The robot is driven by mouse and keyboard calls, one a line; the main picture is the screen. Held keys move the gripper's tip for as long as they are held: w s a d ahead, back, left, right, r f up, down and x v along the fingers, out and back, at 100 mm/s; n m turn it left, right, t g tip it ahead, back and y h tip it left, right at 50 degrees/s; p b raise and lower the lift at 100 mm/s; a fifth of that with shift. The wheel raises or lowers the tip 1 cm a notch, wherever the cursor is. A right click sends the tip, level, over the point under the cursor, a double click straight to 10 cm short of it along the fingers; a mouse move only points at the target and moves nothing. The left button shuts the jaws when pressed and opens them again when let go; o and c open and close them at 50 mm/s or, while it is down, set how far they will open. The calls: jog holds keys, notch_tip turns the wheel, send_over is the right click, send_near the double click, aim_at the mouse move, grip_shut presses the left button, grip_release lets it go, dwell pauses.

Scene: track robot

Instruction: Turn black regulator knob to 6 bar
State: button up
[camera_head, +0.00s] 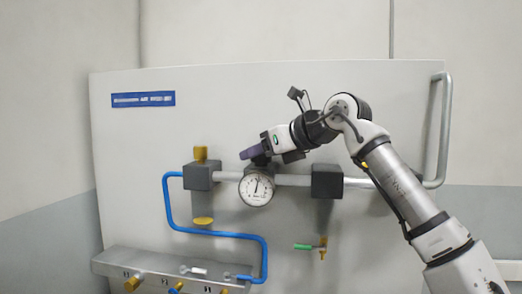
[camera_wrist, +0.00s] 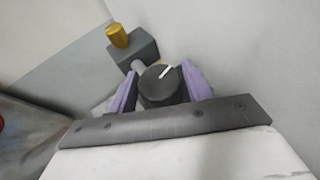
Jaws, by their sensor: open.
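The black regulator knob (camera_wrist: 163,85) has a white pointer mark on its top, which points to the upper right in the wrist view. My gripper (camera_wrist: 160,88) is open, with one purple finger on each side of the knob. I cannot tell whether the fingers touch it. In the head view my gripper (camera_head: 251,153) is at the regulator from above and hides most of the knob. The round white pressure gauge (camera_head: 257,189) sits just below it on the pipe. Its needle points roughly upward; the numbers are too small to read.
A grey block with a yellow knob (camera_head: 200,154) stands left of the gauge, and another dark block (camera_head: 327,181) stands right. A blue hose (camera_head: 205,233) loops below. A green-handled valve (camera_head: 304,246) hangs lower right. A metal manifold (camera_head: 150,265) lies at the bottom left.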

jog(key=shift+c, duration=0.3)
jog(key=c, duration=0.6)
jog(key=shift+f+m+t+h+b, duration=0.25)
jog(key=shift+m+t+h+b, duration=0.3)
jog(key=shift+b, duration=0.6)
jog(key=shift+c, duration=0.2)
jog(key=shift+m+t+h+b, duration=0.45)
jog(key=shift+m+h+b, duration=0.2)
jog(key=shift+m+b, duration=0.1)
jog(key=shift+r+m, duration=0.25)
jog(key=shift+m, duration=0.05)
jog(key=o, duration=0.7)
